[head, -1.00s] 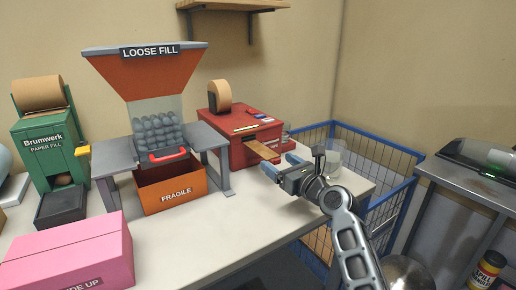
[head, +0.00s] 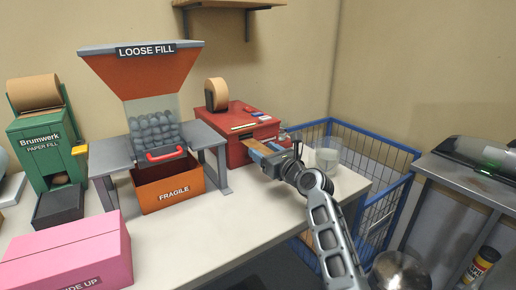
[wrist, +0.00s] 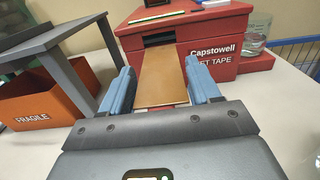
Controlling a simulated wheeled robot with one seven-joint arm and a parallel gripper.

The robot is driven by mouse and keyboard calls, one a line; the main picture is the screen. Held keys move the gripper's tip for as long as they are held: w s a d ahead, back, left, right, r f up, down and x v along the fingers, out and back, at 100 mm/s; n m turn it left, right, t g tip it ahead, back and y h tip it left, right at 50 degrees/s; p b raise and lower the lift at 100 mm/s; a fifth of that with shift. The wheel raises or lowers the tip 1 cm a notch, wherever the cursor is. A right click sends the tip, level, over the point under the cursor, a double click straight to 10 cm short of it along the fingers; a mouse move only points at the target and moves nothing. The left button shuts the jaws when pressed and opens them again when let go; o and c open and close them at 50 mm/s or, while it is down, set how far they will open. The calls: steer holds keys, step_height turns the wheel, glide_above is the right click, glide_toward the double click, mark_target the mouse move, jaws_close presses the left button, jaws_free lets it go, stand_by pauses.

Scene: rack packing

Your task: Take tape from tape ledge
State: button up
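A brown strip of tape (wrist: 162,75) sticks out of the slot of the red Capstowell tape machine (wrist: 205,40). The machine (head: 238,150) stands at the back of the table in the head view, and part of the strip (head: 257,146) shows at its front. My gripper (wrist: 162,75) is at the strip, with one blue finger on each side of it. The fingers are apart and the strip lies between them; only narrow gaps show. In the head view my gripper (head: 267,152) hides part of the strip.
An orange FRAGILE box (head: 170,190) stands under the loose fill hopper's grey stand (head: 218,160), left of my gripper. A clear jar (head: 328,156) is close on the right. A blue wire cart (head: 375,165) stands beyond the table's right edge.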

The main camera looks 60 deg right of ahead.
steer(key=c, duration=0.7)
